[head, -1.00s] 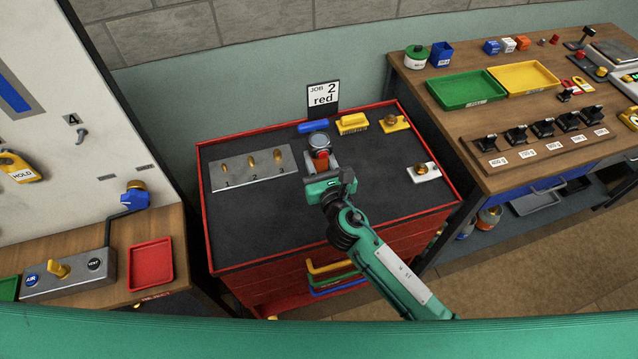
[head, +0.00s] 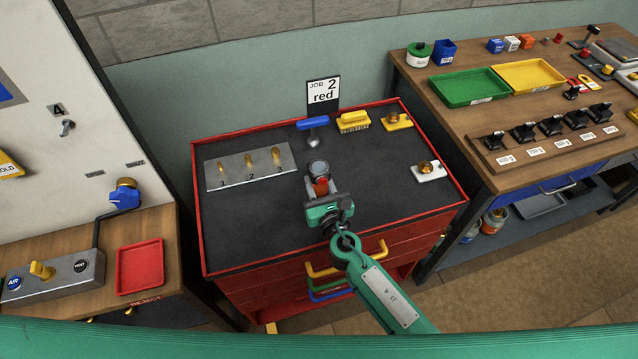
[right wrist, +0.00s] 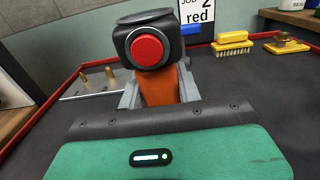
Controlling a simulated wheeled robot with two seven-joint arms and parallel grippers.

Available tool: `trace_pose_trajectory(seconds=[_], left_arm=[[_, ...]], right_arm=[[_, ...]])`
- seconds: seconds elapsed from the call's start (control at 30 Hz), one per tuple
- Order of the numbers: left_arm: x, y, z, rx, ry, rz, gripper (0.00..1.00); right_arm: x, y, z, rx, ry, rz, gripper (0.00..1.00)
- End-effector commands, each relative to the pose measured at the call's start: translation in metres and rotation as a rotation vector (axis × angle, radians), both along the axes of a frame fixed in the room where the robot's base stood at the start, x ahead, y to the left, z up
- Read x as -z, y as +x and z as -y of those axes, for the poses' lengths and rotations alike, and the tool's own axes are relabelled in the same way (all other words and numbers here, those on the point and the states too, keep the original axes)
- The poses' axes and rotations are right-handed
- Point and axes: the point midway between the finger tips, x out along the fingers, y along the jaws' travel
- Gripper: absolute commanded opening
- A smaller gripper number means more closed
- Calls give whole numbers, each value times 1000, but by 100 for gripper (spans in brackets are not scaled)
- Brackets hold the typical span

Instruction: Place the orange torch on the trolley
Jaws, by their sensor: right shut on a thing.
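The orange torch (head: 321,188) has a dark head with a lens and a red button; it also shows in the right wrist view (right wrist: 160,88). My right gripper (head: 322,194) is shut on its orange body. The trolley (head: 250,226) has a dark top with a red rim and drawers below. The torch is over the front middle of that top, head pointing away from the gripper. I cannot tell whether it touches the top. My left gripper is not in view.
On the trolley are a metal plate with brass pegs (head: 221,178), a blue-handled tool (head: 313,124), a yellow brush (head: 353,120) and two brass-knobbed pieces (head: 397,121). A "JOB 2 red" sign (head: 323,95) stands behind.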

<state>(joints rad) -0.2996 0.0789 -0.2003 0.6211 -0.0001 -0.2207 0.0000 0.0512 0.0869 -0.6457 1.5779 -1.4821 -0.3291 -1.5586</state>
Motion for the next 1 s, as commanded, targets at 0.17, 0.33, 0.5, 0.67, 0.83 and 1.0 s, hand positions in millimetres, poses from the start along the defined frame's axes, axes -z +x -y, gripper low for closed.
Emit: trace_pose_trajectory(seconds=[0.17, 0.33, 0.5, 0.67, 0.83, 1.0], left_arm=[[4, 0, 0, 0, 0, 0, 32], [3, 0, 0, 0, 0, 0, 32], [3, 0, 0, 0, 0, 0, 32], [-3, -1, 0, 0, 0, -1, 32], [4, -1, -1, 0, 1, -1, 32], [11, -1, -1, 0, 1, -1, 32]], right_arm=[[4, 0, 0, 0, 0, 0, 36], [3, 0, 0, 0, 0, 0, 56], [3, 0, 0, 0, 0, 0, 56], [-3, 0, 0, 0, 0, 0, 56], [2, -28, 9, 0, 0, -2, 56], [3, -64, 21, 0, -1, -2, 56]])
